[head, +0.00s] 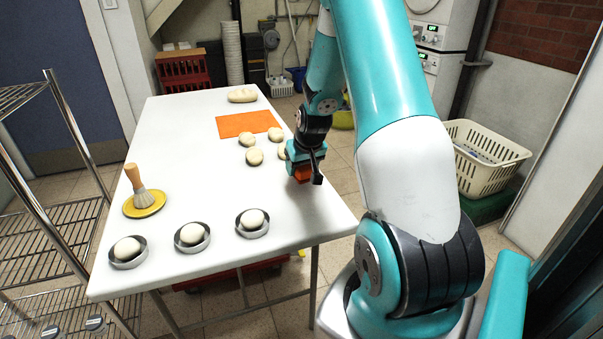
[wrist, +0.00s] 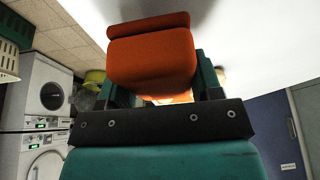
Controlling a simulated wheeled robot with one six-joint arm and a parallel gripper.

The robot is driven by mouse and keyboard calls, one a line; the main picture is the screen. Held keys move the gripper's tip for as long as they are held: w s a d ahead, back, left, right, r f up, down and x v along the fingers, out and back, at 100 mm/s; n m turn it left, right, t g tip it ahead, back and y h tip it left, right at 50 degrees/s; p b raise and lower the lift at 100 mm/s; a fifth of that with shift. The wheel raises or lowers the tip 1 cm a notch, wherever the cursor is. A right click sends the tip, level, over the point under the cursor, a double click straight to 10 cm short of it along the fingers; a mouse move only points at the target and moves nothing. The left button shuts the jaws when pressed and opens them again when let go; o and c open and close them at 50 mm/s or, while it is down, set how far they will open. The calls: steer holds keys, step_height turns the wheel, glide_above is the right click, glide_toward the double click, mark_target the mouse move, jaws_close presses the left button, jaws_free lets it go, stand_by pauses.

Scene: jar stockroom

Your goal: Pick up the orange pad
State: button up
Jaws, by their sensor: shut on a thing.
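The orange pad (wrist: 150,58) is a thick block with rounded edges and a ridge along its far end. It fills the middle of the wrist view between the two fingers. My gripper (head: 304,167) is shut on it at the right side of the white table. In the head view only a small part of the orange pad (head: 302,175) shows below the dark fingers. I cannot tell whether the pad touches the table or is just above it.
The white table (head: 190,120) holds a flat orange mat (head: 248,124), several pale dough pieces (head: 255,157), a brush (head: 142,187) on a yellow disc, and metal rings with dough (head: 252,222) at the front. A wire rack (head: 40,240) stands left, a laundry basket (head: 480,160) right.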

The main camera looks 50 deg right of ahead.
step_height(320, 180, up, 17)
steer(key=p, duration=0.1)
